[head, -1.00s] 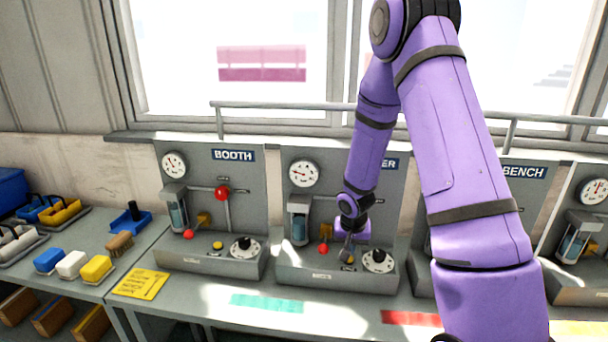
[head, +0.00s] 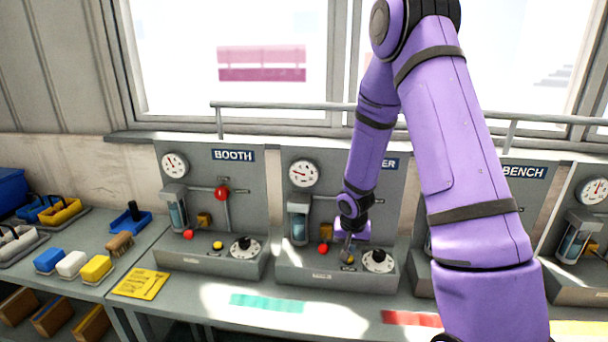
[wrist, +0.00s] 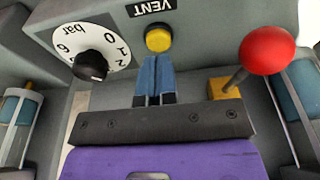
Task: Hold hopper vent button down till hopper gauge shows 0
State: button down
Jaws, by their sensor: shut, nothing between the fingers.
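The panel with a sign ending in "ER" (head: 391,164), the rest hidden behind my arm, has a round white gauge (head: 304,173). Its needle points left of centre; the figure is too small to read. The yellow vent button (wrist: 158,39) sits below the "VENT" label in the wrist view. My gripper (wrist: 157,58) is shut and empty, its blue fingertips at the button's near edge; I cannot tell whether they press it. In the head view my gripper (head: 347,250) is low over the panel's base, largely covering the button.
A black knob on a numbered "bar" dial (head: 378,261) is beside the button. A red-knobbed lever (wrist: 267,50) stands close to my fingers. The BOOTH panel (head: 233,155) is to the left, the BENCH panel (head: 524,172) to the right. The left bench holds sponges and a brush.

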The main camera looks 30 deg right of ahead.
jog(key=shift+f, duration=1.3)
jog(key=shift+r, duration=0.15)
dwell(1.1)
jog(key=shift+r, duration=3.4)
jog(key=s+a+r, duration=0.3)
jog(key=s+a, duration=0.2)
jog(key=s, duration=0.3)
jog(key=shift+s+a, duration=0.15)
jog(key=shift+a, duration=0.15)
